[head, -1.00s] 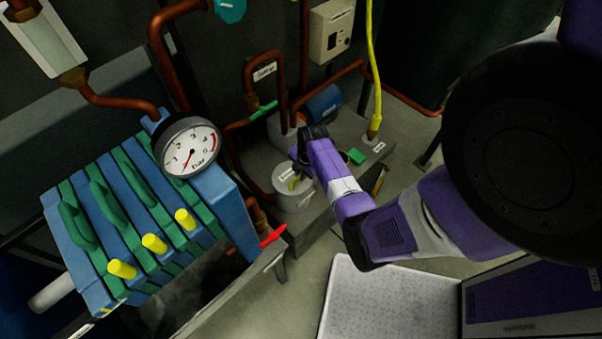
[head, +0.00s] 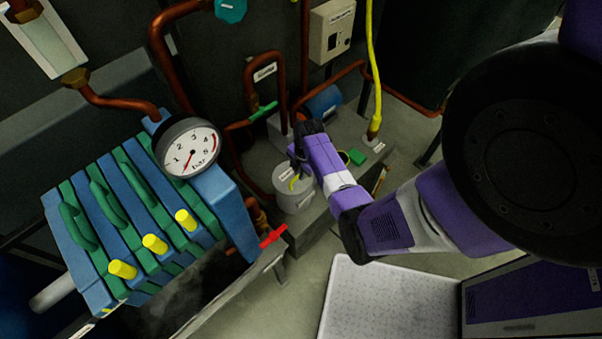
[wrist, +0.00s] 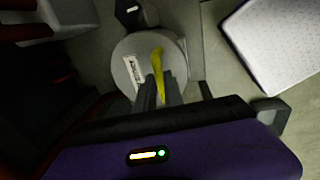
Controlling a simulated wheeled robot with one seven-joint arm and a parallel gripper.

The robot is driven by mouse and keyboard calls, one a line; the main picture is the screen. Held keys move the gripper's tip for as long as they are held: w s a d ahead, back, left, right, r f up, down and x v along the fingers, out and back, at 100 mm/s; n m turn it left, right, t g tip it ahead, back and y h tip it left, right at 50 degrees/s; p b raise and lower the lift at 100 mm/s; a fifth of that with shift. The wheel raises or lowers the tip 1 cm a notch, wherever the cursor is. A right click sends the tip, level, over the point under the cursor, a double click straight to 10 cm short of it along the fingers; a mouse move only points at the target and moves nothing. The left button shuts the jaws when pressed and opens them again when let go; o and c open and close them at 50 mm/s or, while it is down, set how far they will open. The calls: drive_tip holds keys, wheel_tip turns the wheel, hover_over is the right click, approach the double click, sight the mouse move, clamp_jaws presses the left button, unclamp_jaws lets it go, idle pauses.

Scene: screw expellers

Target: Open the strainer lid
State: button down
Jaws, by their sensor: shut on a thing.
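The strainer (head: 294,200) is a short grey cylinder with a labelled round lid (head: 281,176), standing on the grey plinth left of my gripper (head: 299,160). The lid also shows in the wrist view (wrist: 122,78), lying flat as far as I can tell. A yellow handle (wrist: 157,62) is on the lid; a small part of it shows in the head view (head: 294,184). In the wrist view my gripper (wrist: 160,90) has its two narrow fingers shut on the near part of the handle. My fingers hide part of the handle and the lid.
A blue and green filter press (head: 140,210) with a pressure gauge (head: 187,148) stands at the left. Copper pipes (head: 304,60) rise behind the strainer. A red valve handle (head: 273,237) is in front, and a yellow hose (head: 371,70) stands to the right.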

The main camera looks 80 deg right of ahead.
sight(293, 175)
drive_tip(key=w+d+r+g+y+b, duration=0.2)
drive_tip(key=w+d+r+g, duration=0.1)
drive_tip(key=w+r, duration=0.2)
drive_tip(key=shift+w+d+r, duration=0.15)
drive_tip(key=shift+w+d, duration=0.2)
drive_tip(key=shift+w, duration=0.3)
idle(0.4)
drive_tip(key=c, duration=1.6)
unclamp_jaws()
drive_tip(key=shift+o, duration=0.7)
